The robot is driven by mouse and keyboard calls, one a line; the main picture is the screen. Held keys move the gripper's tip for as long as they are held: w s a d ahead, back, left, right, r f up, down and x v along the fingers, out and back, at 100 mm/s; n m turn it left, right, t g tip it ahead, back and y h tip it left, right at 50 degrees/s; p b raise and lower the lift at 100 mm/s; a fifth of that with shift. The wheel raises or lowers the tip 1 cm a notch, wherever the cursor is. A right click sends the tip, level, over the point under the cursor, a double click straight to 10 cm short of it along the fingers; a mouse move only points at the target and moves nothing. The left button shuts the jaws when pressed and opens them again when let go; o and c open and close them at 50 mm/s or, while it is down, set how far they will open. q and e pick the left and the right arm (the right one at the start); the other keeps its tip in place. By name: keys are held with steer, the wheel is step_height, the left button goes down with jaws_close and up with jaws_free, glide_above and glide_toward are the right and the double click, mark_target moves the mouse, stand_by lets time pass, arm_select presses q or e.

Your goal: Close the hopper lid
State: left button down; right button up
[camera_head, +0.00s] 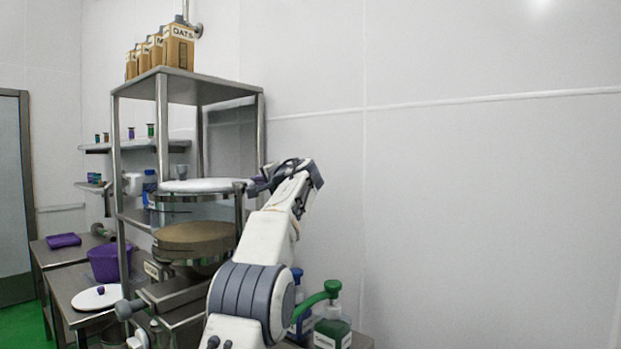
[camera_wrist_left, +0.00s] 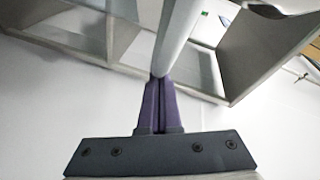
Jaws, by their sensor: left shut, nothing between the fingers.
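The hopper lid (camera_head: 200,186) looks like a white-topped disc with a metal rim. My left gripper (camera_head: 253,188) is at the right edge of the lid, close to a dark upright post. In the left wrist view its purple fingers (camera_wrist_left: 160,103) are shut together with nothing between them. Their tips meet a pale curved edge (camera_wrist_left: 178,35), which seems to be the lid; whether they touch is unclear. My right gripper is not in view.
A purple tub (camera_head: 103,264) and a white round board (camera_head: 97,298) are at left. The right wall side is clear.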

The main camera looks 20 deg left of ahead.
arm_select(q)
steer(key=shift+s+a+r+n+g+y+p, duration=0.25)
steer(key=shift+a+n+g+p, duration=0.35)
steer(key=shift+p, duration=0.4)
steer(key=shift+s+a+r+n+g+y+p, duration=0.15)
steer(key=shift+a+n+g+y+p, duration=0.3)
steer(key=shift+g+p, duration=0.4)
steer(key=shift+s+a+f+n+g+p, duration=0.35)
steer(key=shift+a+n+g+p, duration=0.15)
steer(key=shift+p, duration=0.55)
steer(key=shift+g, duration=0.25)
steer(key=w+p, duration=0.1)
steer(key=d+r+p, duration=0.1)
steer(key=p, duration=0.1)
steer(key=shift+w+r, duration=0.2)
steer(key=shift+w, duration=0.15)
steer(key=w+b+v, duration=0.1)
steer(key=b+v, duration=0.2)
steer(key=v, duration=0.7)
steer(key=shift+d, duration=0.35)
